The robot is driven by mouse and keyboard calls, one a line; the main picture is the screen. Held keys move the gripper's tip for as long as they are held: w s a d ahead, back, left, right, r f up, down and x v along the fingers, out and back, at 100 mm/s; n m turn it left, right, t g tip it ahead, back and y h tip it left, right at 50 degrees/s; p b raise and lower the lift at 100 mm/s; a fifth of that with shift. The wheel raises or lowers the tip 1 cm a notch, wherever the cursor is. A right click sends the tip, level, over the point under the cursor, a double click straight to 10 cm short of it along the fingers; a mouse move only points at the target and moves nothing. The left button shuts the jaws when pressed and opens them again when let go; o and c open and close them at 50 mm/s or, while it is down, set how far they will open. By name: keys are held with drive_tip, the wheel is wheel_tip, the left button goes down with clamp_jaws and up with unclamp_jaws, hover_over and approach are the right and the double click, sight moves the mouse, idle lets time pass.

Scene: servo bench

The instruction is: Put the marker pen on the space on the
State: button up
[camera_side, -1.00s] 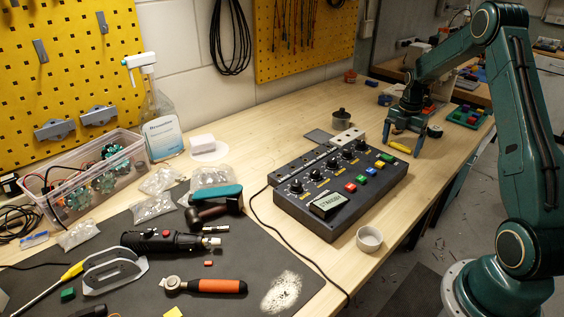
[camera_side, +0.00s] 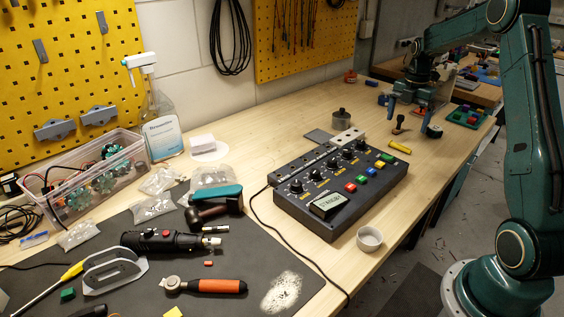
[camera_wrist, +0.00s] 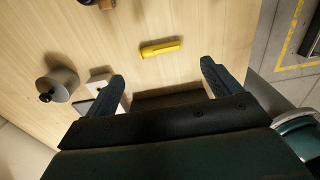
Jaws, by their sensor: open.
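The marker pen is a yellow cylinder (camera_side: 399,147) lying on the wooden bench, right of the black control box. In the wrist view the yellow pen (camera_wrist: 161,48) lies across the upper middle, ahead of the fingers and apart from them. My gripper (camera_side: 410,113) is open with nothing between its blue fingers. It is behind the pen in the side view. In the wrist view my gripper (camera_wrist: 162,71) shows one finger to each side of the pen.
The control box (camera_side: 340,190) with knobs and coloured buttons stands left of the pen. A grey cylinder (camera_side: 341,119) and a white socket block (camera_side: 347,137) stand behind the box. Bare wood surrounds the pen.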

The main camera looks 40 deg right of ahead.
drive_tip(key=shift+r, duration=2.05)
drive_tip(key=s+a+r+m+t, duration=0.1)
drive_tip(key=a+r+m, duration=0.25)
drive_tip(key=a, duration=0.35)
drive_tip(key=s+a+r+m+t+h, duration=0.1)
drive_tip(key=s+a+r+m, duration=0.1)
drive_tip(key=a+r, duration=0.35)
drive_tip(key=s+a+r+m, duration=0.1)
drive_tip(key=a+r+m, duration=0.1)
drive_tip(key=a, duration=0.6)
drive_tip(key=s+a+f+m+t+y, duration=0.1)
drive_tip(key=s+a+f+m+t, duration=0.1)
drive_tip(key=s+a+m, duration=0.8)
drive_tip(key=shift+s+a+f+t, duration=0.15)
drive_tip(key=shift+s+a+t, duration=0.65)
drive_tip(key=shift+s+a, duration=1.75)
drive_tip(key=shift+o, duration=0.4)
drive_tip(key=shift+s+d+m, duration=0.25)
drive_tip(key=shift+d, duration=0.05)
